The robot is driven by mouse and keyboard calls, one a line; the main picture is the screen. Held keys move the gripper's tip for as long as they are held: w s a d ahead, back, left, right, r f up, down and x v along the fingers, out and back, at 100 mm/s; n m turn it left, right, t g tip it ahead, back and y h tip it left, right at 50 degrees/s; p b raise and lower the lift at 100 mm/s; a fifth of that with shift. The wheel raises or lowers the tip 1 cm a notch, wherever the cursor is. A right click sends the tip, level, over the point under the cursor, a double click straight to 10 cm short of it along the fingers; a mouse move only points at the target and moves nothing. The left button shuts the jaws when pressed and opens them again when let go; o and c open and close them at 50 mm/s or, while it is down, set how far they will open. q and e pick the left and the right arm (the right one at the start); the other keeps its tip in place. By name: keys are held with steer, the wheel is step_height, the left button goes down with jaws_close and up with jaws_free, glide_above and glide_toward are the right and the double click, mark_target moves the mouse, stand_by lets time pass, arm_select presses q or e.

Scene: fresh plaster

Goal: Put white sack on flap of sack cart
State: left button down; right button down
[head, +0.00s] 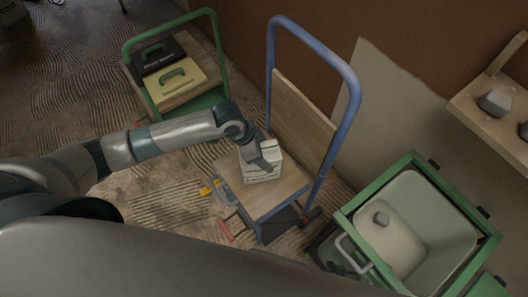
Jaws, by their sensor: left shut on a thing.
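The white sack (261,172), a small box-shaped bag with dark print lines, is in my left gripper (266,163). The gripper reaches it from above and is shut on it. The sack cart has a blue tube frame (345,72) and a wooden back board (300,115). Its wooden flap (268,201) lies below and around the sack in the picture. The sack stands about upright at the flap's rear part; whether it touches the flap I cannot tell. My right gripper is not in view.
A green cart (214,45) with a black case (158,54) and a yellow case (176,83) stands behind to the left. A green-framed tub (452,238) stands at front right. Small tools (224,192) lie left of the flap. A wall shelf (480,112) holds grey lumps.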

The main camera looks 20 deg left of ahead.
arm_select(q)
steer(key=shift+c, duration=2.4)
jaws_free()
steer(key=shift+f, duration=0.1)
steer(key=v, duration=1.1)
steer(key=shift+a, duration=0.1)
steer(key=shift+s+a+r, duration=0.1)
steer(key=shift+r, duration=0.5)
steer(key=shift+s+f, duration=0.1)
